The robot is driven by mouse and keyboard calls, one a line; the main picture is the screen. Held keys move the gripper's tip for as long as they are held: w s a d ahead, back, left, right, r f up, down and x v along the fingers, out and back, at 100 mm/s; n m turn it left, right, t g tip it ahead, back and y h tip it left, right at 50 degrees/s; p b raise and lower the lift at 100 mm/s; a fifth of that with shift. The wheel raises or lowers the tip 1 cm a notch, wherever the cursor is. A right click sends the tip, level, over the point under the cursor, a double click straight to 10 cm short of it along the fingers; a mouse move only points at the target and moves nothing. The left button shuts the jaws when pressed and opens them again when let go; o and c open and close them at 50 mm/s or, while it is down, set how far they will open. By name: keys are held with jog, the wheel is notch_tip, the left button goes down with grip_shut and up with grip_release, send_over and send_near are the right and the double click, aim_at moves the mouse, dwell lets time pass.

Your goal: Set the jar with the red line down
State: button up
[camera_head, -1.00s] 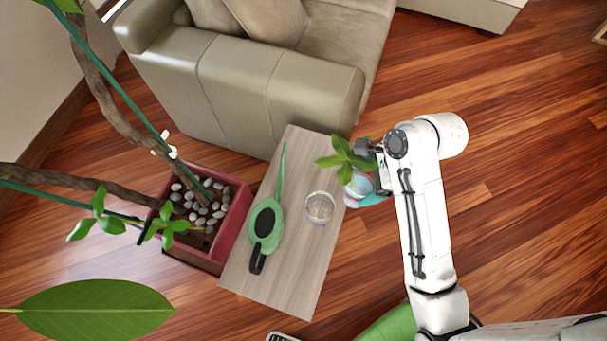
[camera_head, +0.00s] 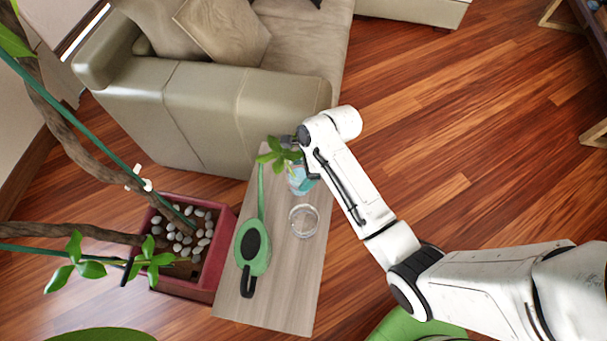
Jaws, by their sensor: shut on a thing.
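My gripper (camera_head: 307,170) is shut on a small light-blue jar (camera_head: 298,184) with a green leafy plant (camera_head: 279,154) in it. The jar is over the upper right part of the narrow wooden table (camera_head: 274,312). I cannot tell whether its base touches the tabletop. The gripper hides part of its right side, and a red line cannot be made out on it now.
A clear glass dish (camera_head: 303,221) stands on the table just below the jar. A green tool with a black handle (camera_head: 253,246) lies to its left. A red planter with pebbles (camera_head: 187,285) is left of the table, and a beige sofa (camera_head: 215,115) is behind. The lower right tabletop is clear.

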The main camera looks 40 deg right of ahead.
jog(key=shift+s+f, duration=0.1)
jog(key=shift+f, duration=1.1)
jog(key=o, duration=1.8)
jog(key=shift+f, duration=0.1)
jog(key=shift+c, duration=0.2)
jog(key=v, duration=1.2)
jog(key=s+a+n+h, duration=0.2)
jog(key=s+n, duration=0.7)
jog(key=n, duration=0.2)
jog(key=s+a+n+g+h, duration=0.1)
jog(key=s+a+n+h, duration=0.1)
jog(key=s+n, duration=0.6)
jog(key=shift+s+n+g+p, duration=0.3)
jog(key=shift+s+n+p, duration=0.1)
jog(key=shift+n, duration=1.9)
